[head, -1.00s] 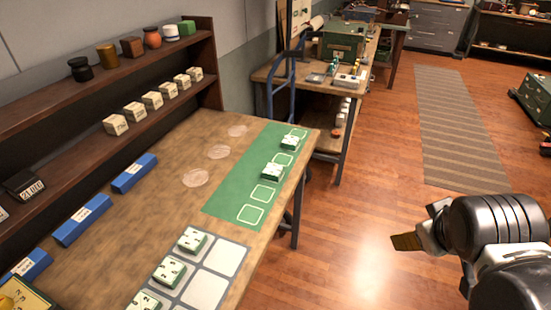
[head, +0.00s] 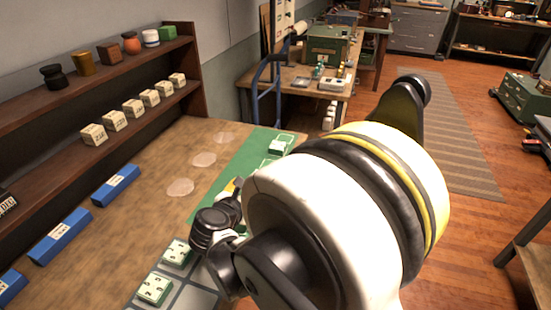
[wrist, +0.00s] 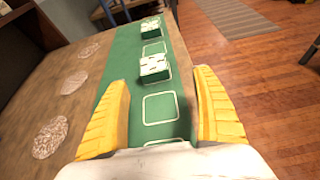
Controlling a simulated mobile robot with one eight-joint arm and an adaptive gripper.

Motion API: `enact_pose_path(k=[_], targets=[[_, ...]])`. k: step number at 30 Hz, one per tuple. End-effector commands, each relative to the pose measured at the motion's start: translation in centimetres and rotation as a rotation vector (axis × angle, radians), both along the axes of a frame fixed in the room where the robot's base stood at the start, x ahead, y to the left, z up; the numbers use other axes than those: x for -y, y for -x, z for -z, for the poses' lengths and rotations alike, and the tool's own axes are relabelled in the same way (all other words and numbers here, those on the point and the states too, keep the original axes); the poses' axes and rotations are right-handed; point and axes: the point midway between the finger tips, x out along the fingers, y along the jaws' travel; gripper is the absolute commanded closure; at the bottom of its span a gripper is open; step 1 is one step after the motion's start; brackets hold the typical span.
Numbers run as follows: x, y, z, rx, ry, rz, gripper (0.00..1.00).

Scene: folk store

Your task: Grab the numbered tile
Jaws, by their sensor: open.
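Green-and-white numbered tiles lie on the table. In the wrist view, a nearer tile (wrist: 155,67) and a farther tile (wrist: 150,27) lie on the green mat (wrist: 121,62) with its outlined squares. My gripper (wrist: 161,80) is open and empty, its yellow fingers spread on either side of the mat's strip, with the nearer tile ahead between the fingertips. In the head view, the farther tile (head: 278,147) shows, while my arm hides the nearer one. More tiles (head: 177,252) (head: 154,289) lie on a grey grid at the front. Markings are too small to read.
Blue labelled blocks (head: 116,185) lie along the table's left side, and pale discs (head: 204,160) lie beside the mat. A dark shelf (head: 60,165) holds small boxes and jars. A second workbench (head: 300,95) stands behind. Open wooden floor lies to the right.

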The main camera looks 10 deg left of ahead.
Motion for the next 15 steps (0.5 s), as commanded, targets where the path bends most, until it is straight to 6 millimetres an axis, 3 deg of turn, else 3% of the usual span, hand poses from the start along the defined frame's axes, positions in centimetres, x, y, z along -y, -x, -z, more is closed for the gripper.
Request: enact_pose_path(k=[5,15], targets=[[-1.5,0.1,1.2,0.022,0.068,-0.044,0.22],[-1.2,-4.5,3.0,0.022,0.066,-0.041,0.22]])
